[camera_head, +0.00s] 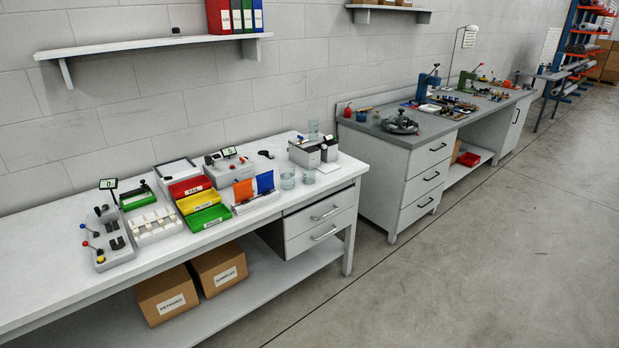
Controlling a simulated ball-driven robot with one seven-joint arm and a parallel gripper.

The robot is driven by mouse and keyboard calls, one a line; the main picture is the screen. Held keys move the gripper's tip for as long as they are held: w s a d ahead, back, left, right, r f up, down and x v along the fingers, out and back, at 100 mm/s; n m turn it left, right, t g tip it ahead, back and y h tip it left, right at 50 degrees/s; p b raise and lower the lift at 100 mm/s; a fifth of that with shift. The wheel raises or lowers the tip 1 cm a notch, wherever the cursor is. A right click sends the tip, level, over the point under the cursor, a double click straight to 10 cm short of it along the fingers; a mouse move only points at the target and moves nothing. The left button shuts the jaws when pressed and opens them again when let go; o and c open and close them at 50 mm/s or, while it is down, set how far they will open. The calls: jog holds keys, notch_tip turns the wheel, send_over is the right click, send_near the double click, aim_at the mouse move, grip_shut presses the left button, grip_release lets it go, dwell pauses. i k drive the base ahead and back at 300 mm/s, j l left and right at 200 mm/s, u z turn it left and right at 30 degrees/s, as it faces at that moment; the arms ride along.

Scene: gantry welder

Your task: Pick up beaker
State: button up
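Several clear glass beakers stand on the white workbench (60,258). One beaker (288,177) stands near the front edge, right of the blue and orange panels. A smaller beaker (308,177) stands just to its right. Another beaker (313,130) is farther back, behind a grey and black device (306,154) that hides its lower part. I cannot tell which beaker the task names. My gripper is not in view.
Red (190,188), yellow (199,202) and green (208,218) bins sit left of the beakers. A wall shelf (150,43) hangs above. A second bench (400,140) stands to the right. The floor (480,260) in front is clear.

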aim_at(309, 175)
jog(key=i, duration=0.6)
jog(key=i+z, duration=0.1)
jog(key=i, duration=0.5)
jog(key=i+j+z, duration=0.1)
jog(key=i, duration=0.5)
jog(key=i+j, duration=0.1)
jog(key=i, duration=0.45)
jog(key=i+j+z, duration=0.1)
jog(key=i, duration=0.5)
jog(key=i+j, duration=0.15)
jog(key=i, duration=0.45)
jog(key=i+j+z, duration=0.15)
jog(key=i, duration=0.45)
